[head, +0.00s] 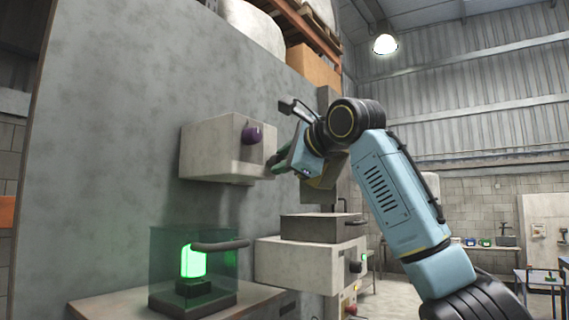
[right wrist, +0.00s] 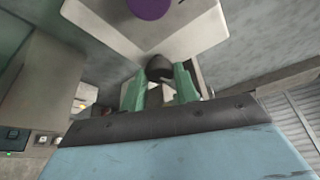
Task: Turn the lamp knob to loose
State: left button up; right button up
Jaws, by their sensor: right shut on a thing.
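A pale box (head: 208,150) is fixed to the grey wall panel, with a purple knob (head: 252,134) on its front. My right gripper (head: 277,162) is at the box's right side, apart from the purple knob. In the right wrist view, its green fingers (right wrist: 161,80) are shut on a dark knob (right wrist: 160,65) under the box, whose purple knob (right wrist: 149,8) shows at the top edge. The fingers partly hide the dark knob. A green lit lamp (head: 193,262) stands inside a clear case with a dark handle (head: 220,245). My left gripper is out of view.
Below my right arm, a grey block with a handle (head: 318,227) sits on a pale box (head: 300,265) with a dark knob (head: 355,266). A shelf with a cardboard box (head: 312,68) is above.

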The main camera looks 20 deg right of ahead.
jog(key=n+t+y+b, duration=0.1)
jog(key=n, duration=0.3)
jog(key=f+n+t+b, duration=0.1)
jog(key=n+t, duration=0.1)
jog(key=n, duration=0.3)
jog(key=n+t+y+b, duration=0.1)
jog(key=n, duration=0.3)
jog(key=shift+w+f+n+y, duration=0.1)
jog(key=shift+f+n+y, duration=0.05)
jog(key=shift+n+y, duration=0.2)
jog(key=shift+n, duration=0.35)
jog(key=o, duration=1)
jog(key=shift+d, duration=0.1)
jog(key=shift+f+b+v, duration=0.1)
jog(key=shift+b+v, duration=1.3)
jog(key=shift+v, duration=1.95)
jog(key=shift+f+b+v, duration=0.15)
jog(key=shift+b+v, duration=1.25)
jog(key=shift+v, duration=2)
